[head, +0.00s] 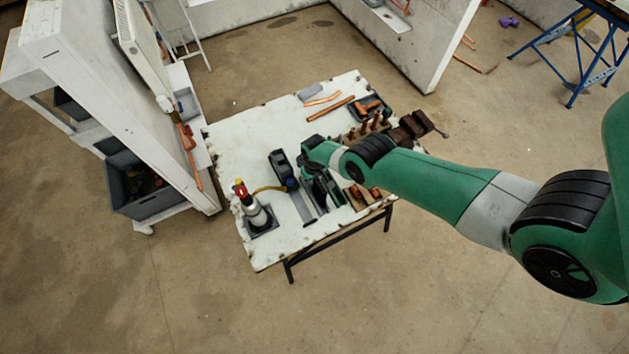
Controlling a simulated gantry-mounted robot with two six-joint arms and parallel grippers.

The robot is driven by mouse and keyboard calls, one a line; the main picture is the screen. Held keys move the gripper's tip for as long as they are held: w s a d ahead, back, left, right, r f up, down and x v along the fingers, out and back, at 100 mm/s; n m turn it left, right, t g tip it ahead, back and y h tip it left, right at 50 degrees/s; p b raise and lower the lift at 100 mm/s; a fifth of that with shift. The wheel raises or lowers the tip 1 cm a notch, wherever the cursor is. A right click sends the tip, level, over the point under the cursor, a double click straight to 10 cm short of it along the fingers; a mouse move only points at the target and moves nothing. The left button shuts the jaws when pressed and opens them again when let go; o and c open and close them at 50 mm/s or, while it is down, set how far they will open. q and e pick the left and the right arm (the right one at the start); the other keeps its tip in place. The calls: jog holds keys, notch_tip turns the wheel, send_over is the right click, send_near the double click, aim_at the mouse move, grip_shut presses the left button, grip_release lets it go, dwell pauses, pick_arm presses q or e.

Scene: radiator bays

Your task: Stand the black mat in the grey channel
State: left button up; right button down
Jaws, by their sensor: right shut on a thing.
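My right gripper (318,183) is over the front middle of the white table, pointing down at the end of my green arm. It is shut on a dark flat piece that looks like the black mat (325,197); the gripper and arm hide much of it. The grey channel (301,205) is a long narrow strip on the table just left of the gripper. I cannot tell whether the mat touches the channel. My left gripper is not in view.
The white table (232,160) also holds a torch canister (254,211) on a dark base, a black tool (281,169), copper pipes (330,109) and a brown vise (415,127). A wall panel with a radiator (140,45) stands at the left. The table's left back is clear.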

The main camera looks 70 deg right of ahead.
jog(key=shift+w+f+b, duration=0.1)
jog(key=shift+f+b, duration=0.1)
jog(key=shift+b, duration=0.15)
jog(key=shift+f, duration=0.1)
dwell(0.3)
jog(key=shift+f+b, duration=0.5)
jog(key=shift+b, duration=0.1)
jog(key=shift+f, duration=0.1)
jog(key=shift+f+b, duration=1.35)
jog(key=shift+b, duration=0.1)
jog(key=c, duration=0.7)
grip_release()
